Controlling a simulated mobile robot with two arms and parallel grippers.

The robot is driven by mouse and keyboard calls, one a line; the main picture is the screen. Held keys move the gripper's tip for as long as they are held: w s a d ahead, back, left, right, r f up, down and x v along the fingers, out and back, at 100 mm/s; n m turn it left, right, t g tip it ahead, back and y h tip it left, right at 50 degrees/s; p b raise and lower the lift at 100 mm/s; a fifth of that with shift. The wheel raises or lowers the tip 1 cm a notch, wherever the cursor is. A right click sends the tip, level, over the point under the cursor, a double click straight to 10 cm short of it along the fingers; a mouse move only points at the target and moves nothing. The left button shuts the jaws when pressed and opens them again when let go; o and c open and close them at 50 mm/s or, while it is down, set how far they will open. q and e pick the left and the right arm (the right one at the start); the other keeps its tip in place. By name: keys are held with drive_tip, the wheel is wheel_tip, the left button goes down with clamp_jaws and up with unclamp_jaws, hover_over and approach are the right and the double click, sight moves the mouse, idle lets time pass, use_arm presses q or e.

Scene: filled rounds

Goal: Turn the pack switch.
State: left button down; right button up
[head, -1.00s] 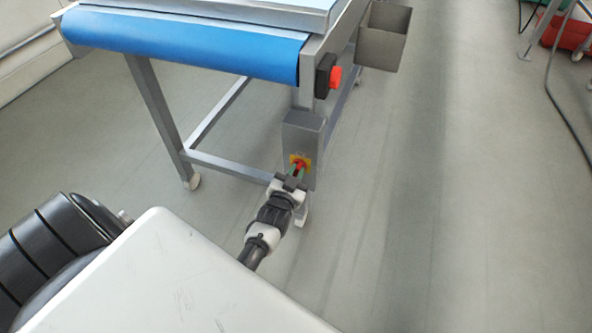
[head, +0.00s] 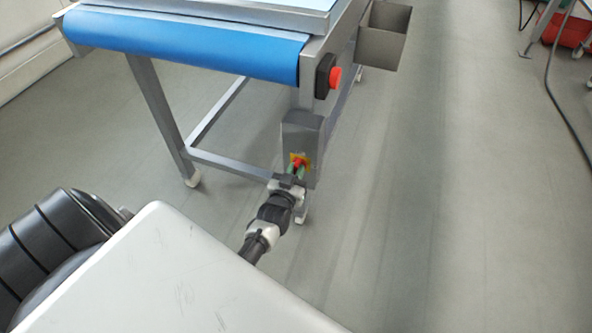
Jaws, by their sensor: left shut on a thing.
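The pack switch is a red knob on a yellow plate (head: 307,158), on the front of a grey metal box (head: 303,134) fixed to the conveyor's leg. My left gripper (head: 297,170) comes up to it from below and is shut on the red knob. The exact angle of the knob is too small to read. My right gripper is not in view.
Above the switch is the conveyor with its blue belt (head: 190,47). A red push button (head: 335,77) sits on its frame. A grey open bin (head: 383,48) hangs at its right. The floor to the right is clear, with a cable (head: 560,110) at the far right.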

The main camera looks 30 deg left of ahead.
use_arm(q)
drive_tip(key=c, duration=1.1)
unclamp_jaws()
drive_tip(key=shift+c, duration=0.2)
drive_tip(key=p+v, duration=0.2)
drive_tip(key=v, duration=0.9)
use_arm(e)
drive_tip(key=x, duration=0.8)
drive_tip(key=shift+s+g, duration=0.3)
use_arm(q)
drive_tip(key=shift+w+d, duration=0.1)
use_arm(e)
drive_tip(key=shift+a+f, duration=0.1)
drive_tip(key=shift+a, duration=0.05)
